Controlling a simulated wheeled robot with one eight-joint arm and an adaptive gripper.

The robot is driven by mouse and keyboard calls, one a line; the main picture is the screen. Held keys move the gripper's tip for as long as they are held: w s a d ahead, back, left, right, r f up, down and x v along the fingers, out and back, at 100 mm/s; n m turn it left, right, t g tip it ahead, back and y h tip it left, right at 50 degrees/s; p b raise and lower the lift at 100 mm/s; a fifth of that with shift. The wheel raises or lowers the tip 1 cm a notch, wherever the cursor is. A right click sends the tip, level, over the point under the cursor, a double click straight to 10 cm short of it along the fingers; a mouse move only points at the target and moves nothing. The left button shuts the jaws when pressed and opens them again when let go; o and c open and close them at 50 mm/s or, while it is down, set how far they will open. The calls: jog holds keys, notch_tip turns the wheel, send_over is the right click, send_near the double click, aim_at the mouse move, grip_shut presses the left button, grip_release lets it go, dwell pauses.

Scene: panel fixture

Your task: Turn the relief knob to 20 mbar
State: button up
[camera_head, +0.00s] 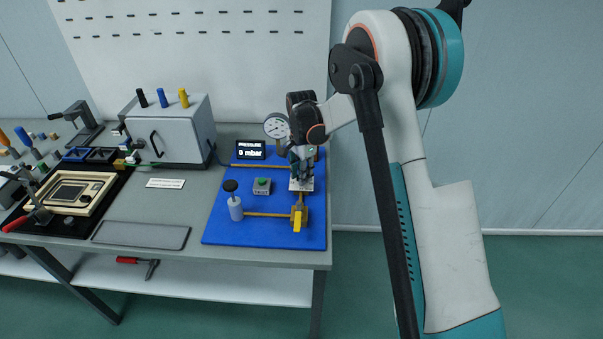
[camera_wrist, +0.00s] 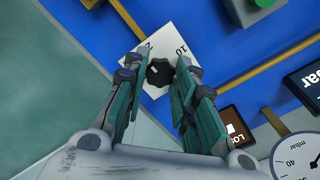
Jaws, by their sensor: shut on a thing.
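The relief knob (camera_wrist: 158,73) is black and lobed, with a small pale mark on its face. It sits on a white scale plate (camera_wrist: 156,46), which also shows in the head view (camera_head: 302,187). A "10" is readable on the plate; another figure is partly hidden by a finger. My gripper (camera_wrist: 157,74) is over the plate with its teal fingers on either side of the knob, shut on it. In the head view my gripper (camera_head: 301,172) hides the knob. The pressure display (camera_head: 250,149) reads 0 mbar.
The blue panel (camera_head: 222,227) also holds a yellow valve handle (camera_head: 298,221), a green button box (camera_head: 262,186) and a white cylinder with a black top (camera_head: 234,207). A grey box (camera_head: 185,135) stands left of the panel. Pipes run close to the knob.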

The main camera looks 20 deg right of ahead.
jog(key=shift+m, duration=0.3)
jog(key=o, duration=1.1)
notch_tip(320, 180, up, 12)
dwell(0.3)
